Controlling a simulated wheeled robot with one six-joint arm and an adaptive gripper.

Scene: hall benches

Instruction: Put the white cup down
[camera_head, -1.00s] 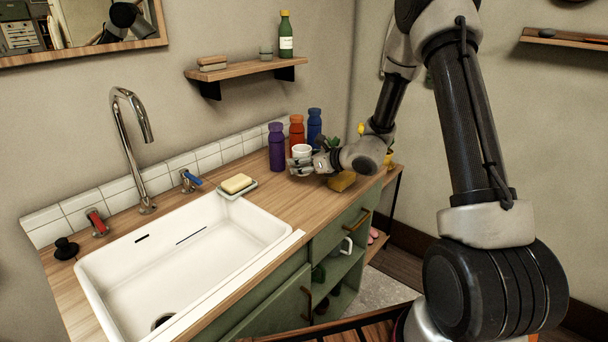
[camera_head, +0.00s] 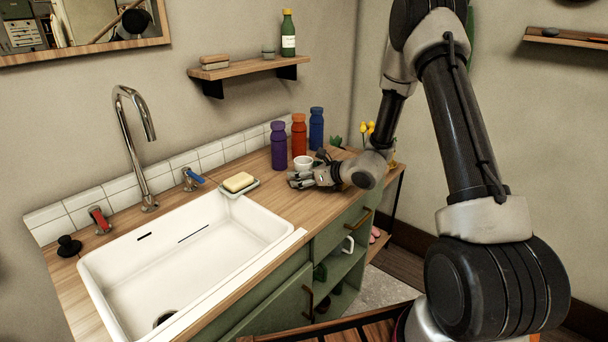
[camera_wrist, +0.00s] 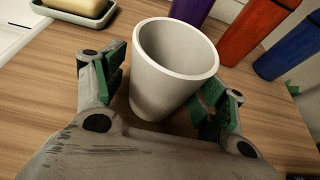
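The white cup (camera_head: 303,162) stands upright on the wooden counter (camera_head: 268,196), just in front of the bottles. In the wrist view the cup (camera_wrist: 172,75) sits between the two green-padded fingers of my gripper (camera_wrist: 165,92). A gap shows between the left finger and the cup, and the right finger also looks apart from it. My gripper (camera_head: 298,180) is low over the counter, open around the cup on its near side. The cup's base is partly hidden by the gripper.
Purple (camera_head: 279,146), red (camera_head: 299,136) and blue (camera_head: 316,129) bottles stand close behind the cup. A soap bar (camera_head: 238,182) on a dish lies to the left, next to the white sink (camera_head: 190,240). Yellow flowers (camera_head: 368,128) are at the right. Bare counter lies between soap and gripper.

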